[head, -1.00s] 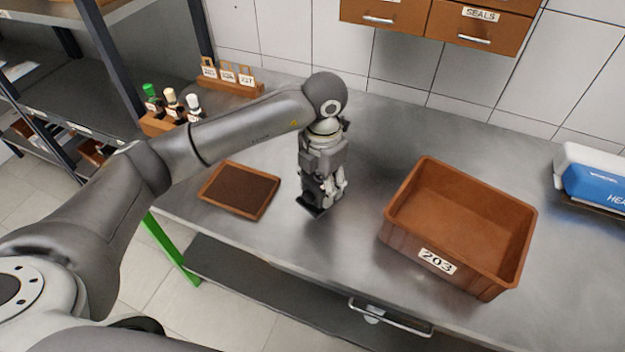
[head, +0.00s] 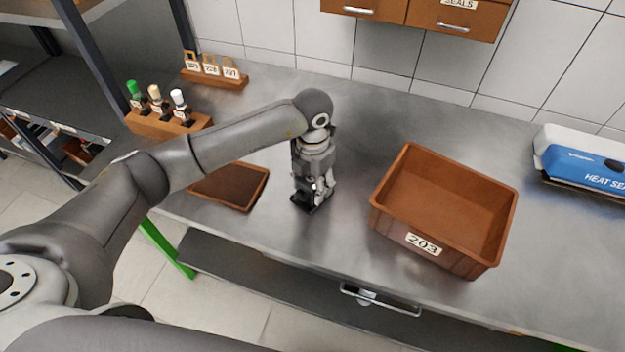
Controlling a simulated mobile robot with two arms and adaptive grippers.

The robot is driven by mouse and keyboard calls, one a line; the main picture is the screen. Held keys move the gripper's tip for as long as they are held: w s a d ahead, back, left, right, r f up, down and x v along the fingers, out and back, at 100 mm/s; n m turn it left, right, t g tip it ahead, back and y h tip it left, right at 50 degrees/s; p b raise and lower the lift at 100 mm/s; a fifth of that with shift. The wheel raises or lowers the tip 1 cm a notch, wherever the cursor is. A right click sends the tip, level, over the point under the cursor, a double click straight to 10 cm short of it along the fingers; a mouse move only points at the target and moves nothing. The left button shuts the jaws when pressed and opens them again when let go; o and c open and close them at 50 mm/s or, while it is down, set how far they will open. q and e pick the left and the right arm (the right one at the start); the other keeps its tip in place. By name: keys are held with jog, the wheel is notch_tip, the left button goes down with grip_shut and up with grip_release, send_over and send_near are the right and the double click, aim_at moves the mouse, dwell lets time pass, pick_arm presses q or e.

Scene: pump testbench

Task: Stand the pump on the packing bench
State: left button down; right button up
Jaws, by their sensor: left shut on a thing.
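My left gripper (head: 312,184) points down over the steel packing bench (head: 335,245), between the brown mat-like tray and the brown crate. It is shut on the pump (head: 303,201), a small dark block that shows below and beside the fingers. Much of the pump is hidden by the gripper. The pump looks upright and its lower end is at or very close to the bench top; I cannot tell whether it touches. My right gripper is not in view.
The flat brown tray (head: 262,186) lies left of the gripper. The brown crate (head: 465,266) marked 203 stands to the right, empty. A rack with coloured-top bottles (head: 155,122) and a tag holder (head: 215,79) are behind left. A blue-white heat sealer (head: 585,165) is far right.

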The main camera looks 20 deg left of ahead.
pick_arm(q)
jog(key=c, duration=0.7)
grip_release()
jog(key=shift+r, duration=0.25)
notch_tip(320, 180, up, 12)
jog(key=b, duration=0.3)
jog(key=shift+f, duration=0.15)
jog(key=shift+f, duration=0.1)
